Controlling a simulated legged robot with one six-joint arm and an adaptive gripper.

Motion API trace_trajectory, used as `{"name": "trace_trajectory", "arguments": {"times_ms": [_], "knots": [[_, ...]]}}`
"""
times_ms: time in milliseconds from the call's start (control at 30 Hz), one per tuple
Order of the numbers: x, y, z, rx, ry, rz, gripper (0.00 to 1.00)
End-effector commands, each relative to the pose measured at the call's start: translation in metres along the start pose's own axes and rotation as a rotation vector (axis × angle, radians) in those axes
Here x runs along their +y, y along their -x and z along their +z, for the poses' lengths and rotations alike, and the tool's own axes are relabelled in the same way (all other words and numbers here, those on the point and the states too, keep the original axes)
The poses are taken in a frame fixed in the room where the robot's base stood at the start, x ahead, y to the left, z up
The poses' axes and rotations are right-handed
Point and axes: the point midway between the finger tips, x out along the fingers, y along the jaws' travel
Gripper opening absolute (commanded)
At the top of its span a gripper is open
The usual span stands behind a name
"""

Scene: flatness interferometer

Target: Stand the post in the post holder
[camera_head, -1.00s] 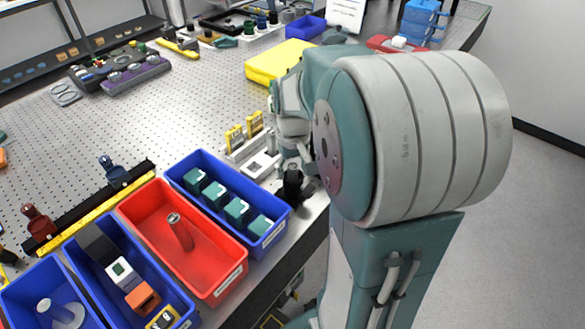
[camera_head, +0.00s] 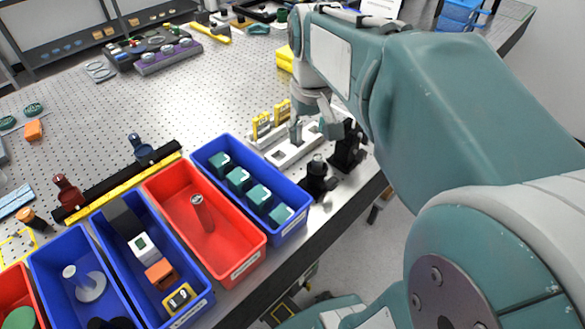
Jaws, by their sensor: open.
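A metal post (camera_head: 202,212) stands, slightly tilted in the picture, inside the red bin (camera_head: 160,240). Two black mounts stand near the table's right edge: a short one with a round top (camera_head: 317,180), likely the post holder, and a taller one (camera_head: 348,152) behind it. I cannot tell for certain which is the holder. My gripper (camera_head: 314,128) points down above the white slotted plate (camera_head: 284,157), behind the short mount and left of the taller one. Its jaws are open, and I see nothing between them. My arm reaches in from the right.
Blue bins flank the red bin; one holds several teal blocks (camera_head: 240,181), another a grey disc with a stem (camera_head: 88,284). Yellow clips (camera_head: 263,126) stand beside the white plate. A black and yellow rail (camera_head: 120,186) lies behind the bins. The perforated tabletop (camera_head: 190,100) beyond is largely clear.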

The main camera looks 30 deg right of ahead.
Motion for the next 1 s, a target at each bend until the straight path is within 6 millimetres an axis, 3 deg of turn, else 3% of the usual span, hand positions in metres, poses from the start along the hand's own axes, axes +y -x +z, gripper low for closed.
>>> {"name": "trace_trajectory", "arguments": {"times_ms": [33,200,433,600,1000], "knots": [[-0.015,0.004,0.013,0.044,0.023,0.002,0.69],[-0.052,0.004,0.053,0.178,0.073,-0.007,0.69],[-0.084,-0.007,0.098,0.334,0.125,-0.046,0.69],[-0.09,-0.013,0.11,0.376,0.137,-0.062,0.69],[-0.091,-0.013,0.11,0.376,0.136,-0.062,0.69]]}}
